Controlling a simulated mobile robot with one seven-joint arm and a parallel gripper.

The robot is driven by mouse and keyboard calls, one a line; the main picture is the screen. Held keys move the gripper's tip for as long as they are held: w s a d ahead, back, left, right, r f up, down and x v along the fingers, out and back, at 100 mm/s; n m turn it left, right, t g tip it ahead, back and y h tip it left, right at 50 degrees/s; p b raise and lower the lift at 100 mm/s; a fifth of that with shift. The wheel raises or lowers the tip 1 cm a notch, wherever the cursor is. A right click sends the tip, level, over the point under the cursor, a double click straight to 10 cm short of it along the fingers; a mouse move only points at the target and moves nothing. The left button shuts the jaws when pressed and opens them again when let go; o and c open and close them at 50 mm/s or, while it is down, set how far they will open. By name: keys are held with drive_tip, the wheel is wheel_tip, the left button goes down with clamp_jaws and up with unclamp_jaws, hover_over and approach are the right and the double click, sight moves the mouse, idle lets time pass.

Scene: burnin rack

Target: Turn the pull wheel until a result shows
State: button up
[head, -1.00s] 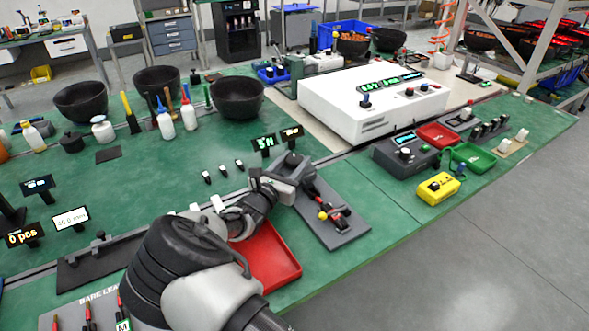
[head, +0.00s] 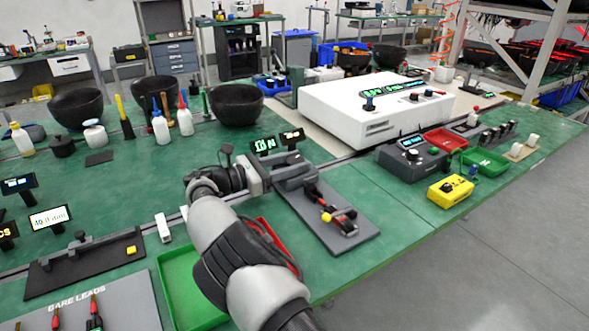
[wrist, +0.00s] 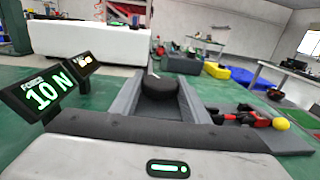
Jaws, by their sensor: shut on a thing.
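The pull wheel (wrist: 161,86) is a dark round knob between my fingers in the wrist view. My gripper (head: 290,172) is shut on it at the far left end of the grey pull fixture (head: 352,238); it also shows in the wrist view (wrist: 160,80). The fixture carries a red and black clamp (head: 335,212) with a yellow ball knob (head: 326,217). A force display (wrist: 45,94) reads 10 N in green. In the head view my gripper hides most of the wheel.
A large white machine (head: 345,112) stands behind the fixture. A dark grey meter box (head: 412,157) and a yellow box (head: 450,191) stand to the right. A green tray (head: 172,290) and a partly hidden red tray (head: 262,228) lie by my arm.

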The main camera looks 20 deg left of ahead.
drive_tip(key=shift+r+m+g+h+b, duration=0.1)
drive_tip(key=shift+m+g+h+b, duration=0.2)
drive_tip(key=shift+g+h+b, duration=0.15)
idle(0.4)
drive_tip(key=o, duration=1.1)
drive_tip(key=shift+c, duration=0.2)
